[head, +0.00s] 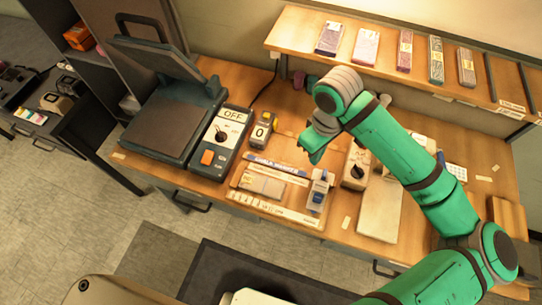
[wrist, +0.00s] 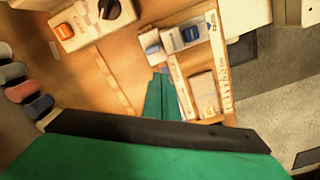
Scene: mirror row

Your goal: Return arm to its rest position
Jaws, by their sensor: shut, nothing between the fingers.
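My green arm reaches in from the lower right of the head view, bent at the elbow, and extends over the wooden desk (head: 225,75). My gripper (head: 310,152) hangs above the middle of the desk, pointing down, behind the wooden tray (head: 240,201). In the wrist view my gripper's green fingers (wrist: 159,96) are together with nothing between them. Their tips show beside the tray (wrist: 174,70), which holds a small blue-and-white device (wrist: 190,34). The height of the fingertips above the desk is hard to tell.
Left of the gripper stand an open press (head: 163,122), a switch box reading OFF (head: 208,158) and a counter reading 0 (head: 261,134). A knob box (head: 355,166) stands right. A shelf (head: 290,38) with several packs runs behind. Open floor (head: 60,200) lies left.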

